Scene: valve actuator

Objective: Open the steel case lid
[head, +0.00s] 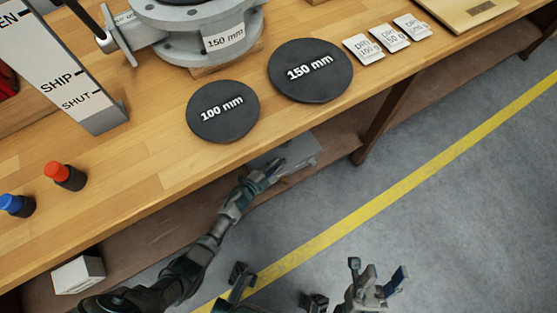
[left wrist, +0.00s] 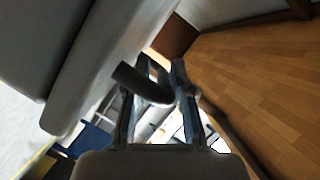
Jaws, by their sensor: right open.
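The grey steel case (head: 300,153) lies on the low shelf under the workbench, partly hidden by the bench edge and my arm. My left gripper (head: 274,170) reaches in under the bench, at the near side of the case. In the left wrist view, a large grey surface of the case (left wrist: 115,50) fills the upper left. A dark curved handle (left wrist: 140,84) passes between the left gripper's fingers (left wrist: 157,95), which stand apart; whether they grip it is unclear. My right gripper (head: 375,280) is open and empty over the floor, low in the head view.
The wooden workbench (head: 160,165) overhangs the shelf. On it are two black discs (head: 222,110), (head: 310,70), a flanged valve body (head: 200,35), label cards (head: 363,48), and red (head: 65,175) and blue (head: 17,205) capped items. A bench leg (head: 385,115) stands right of the case. Grey floor is open.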

